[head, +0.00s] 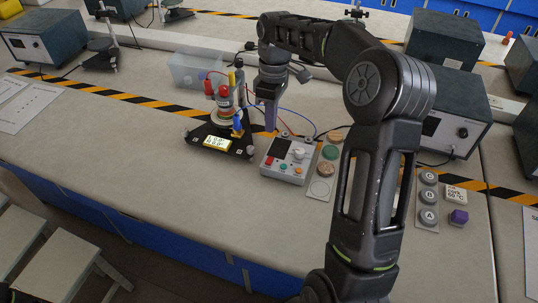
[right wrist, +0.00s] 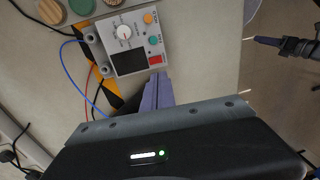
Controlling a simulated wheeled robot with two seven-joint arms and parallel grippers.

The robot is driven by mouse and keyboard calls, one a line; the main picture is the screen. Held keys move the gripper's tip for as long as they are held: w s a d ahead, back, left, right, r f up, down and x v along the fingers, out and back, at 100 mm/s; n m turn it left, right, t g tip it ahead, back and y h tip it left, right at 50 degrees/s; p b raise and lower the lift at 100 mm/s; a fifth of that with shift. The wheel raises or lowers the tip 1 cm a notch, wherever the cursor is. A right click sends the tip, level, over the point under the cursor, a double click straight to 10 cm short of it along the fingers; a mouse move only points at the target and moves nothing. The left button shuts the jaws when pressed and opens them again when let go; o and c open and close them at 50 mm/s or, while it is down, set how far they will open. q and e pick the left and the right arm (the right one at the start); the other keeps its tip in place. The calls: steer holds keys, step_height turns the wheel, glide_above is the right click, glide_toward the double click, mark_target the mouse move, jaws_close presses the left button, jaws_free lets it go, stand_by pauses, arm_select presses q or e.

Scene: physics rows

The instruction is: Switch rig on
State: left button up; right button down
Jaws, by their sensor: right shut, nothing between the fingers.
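The rig's control box (head: 275,172) stands on the bench, with a dark screen, a white dial, a red switch (head: 269,160) and small green and orange buttons. The right wrist view shows the box's face (right wrist: 98,38) with the red switch (right wrist: 155,67) at its lower right corner. My right gripper (head: 271,129) points down at the box's back left side, shut and empty. In the right wrist view its fingertips (right wrist: 158,76) are close to the red switch; contact cannot be told.
A clear bin (head: 195,70) and grey instruments stand behind. The bench front left is clear.

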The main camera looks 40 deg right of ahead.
mark_target(269, 162)
steer(key=f, duration=0.3)
steer(key=f+p, duration=0.1)
steer(key=f, duration=0.3)
steer(key=a+f+p, duration=0.1)
steer(key=f, duration=0.3)
steer(key=shift+s+a+f, duration=0.1)
steer(key=shift+s+f, duration=0.15)
steer(key=shift+s, duration=0.1)
